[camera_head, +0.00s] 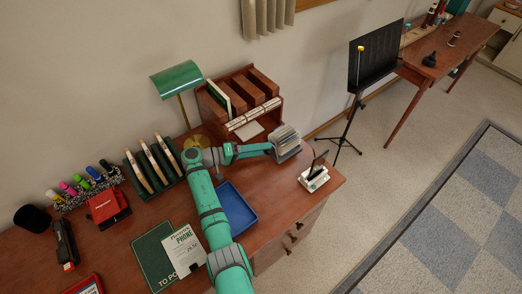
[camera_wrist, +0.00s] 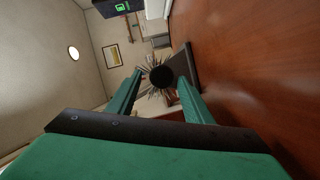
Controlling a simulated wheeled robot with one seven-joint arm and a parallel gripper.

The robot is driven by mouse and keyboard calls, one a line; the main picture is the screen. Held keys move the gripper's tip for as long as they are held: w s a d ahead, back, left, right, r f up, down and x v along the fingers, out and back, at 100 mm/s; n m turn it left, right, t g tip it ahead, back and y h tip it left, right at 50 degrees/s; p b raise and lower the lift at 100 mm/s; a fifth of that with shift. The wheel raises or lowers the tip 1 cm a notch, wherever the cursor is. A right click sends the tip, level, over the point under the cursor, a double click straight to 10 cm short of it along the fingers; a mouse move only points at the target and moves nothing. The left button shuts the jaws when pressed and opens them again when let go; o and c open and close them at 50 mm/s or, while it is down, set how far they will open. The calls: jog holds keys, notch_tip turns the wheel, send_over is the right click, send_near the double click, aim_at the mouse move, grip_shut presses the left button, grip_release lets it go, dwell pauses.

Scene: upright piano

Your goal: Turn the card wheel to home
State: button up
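The card wheel (camera_head: 287,138) stands near the right end of the desk, a fan of pale grey cards. In the wrist view its round black knob (camera_wrist: 162,77) faces me end-on, with thin cards spread around it and a dark base (camera_wrist: 189,65) at its right. My gripper (camera_head: 269,149) reaches to the wheel from its left side. In the wrist view the fingers of my gripper (camera_wrist: 160,79) are apart, one on each side of the knob, with gaps showing. I cannot tell how far their tips reach along the knob. The card face at the front is hidden.
A wooden letter sorter (camera_head: 262,92) and a green lamp (camera_head: 177,78) stand behind my arm. A blue tray (camera_head: 237,210) lies below it. A small white stand with a black pen (camera_head: 314,178) is right of the wheel. Bare desk shows around the wheel's front.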

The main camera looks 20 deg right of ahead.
dwell(0.3)
jog(key=shift+r, duration=0.35)
notch_tip(320, 180, up, 2)
jog(key=shift+r, duration=0.25)
jog(key=o, duration=0.8)
jog(key=s+r, duration=0.1)
jog(key=r, duration=0.1)
jog(key=s+a+r, duration=0.1)
jog(key=s+r, duration=0.1)
jog(key=shift+s+r, duration=0.15)
jog(key=shift+s, duration=0.05)
jog(key=shift+s+a+r, duration=0.1)
jog(key=shift+s+r, duration=0.65)
jog(key=shift+r, duration=0.05)
jog(key=c, duration=0.8)
jog(key=s+a+r, duration=0.2)
jog(key=s+r, duration=0.1)
jog(key=s, duration=0.5)
jog(key=shift+s+a+r, duration=0.15)
jog(key=shift+s+r, duration=0.2)
jog(key=shift+s, duration=0.05)
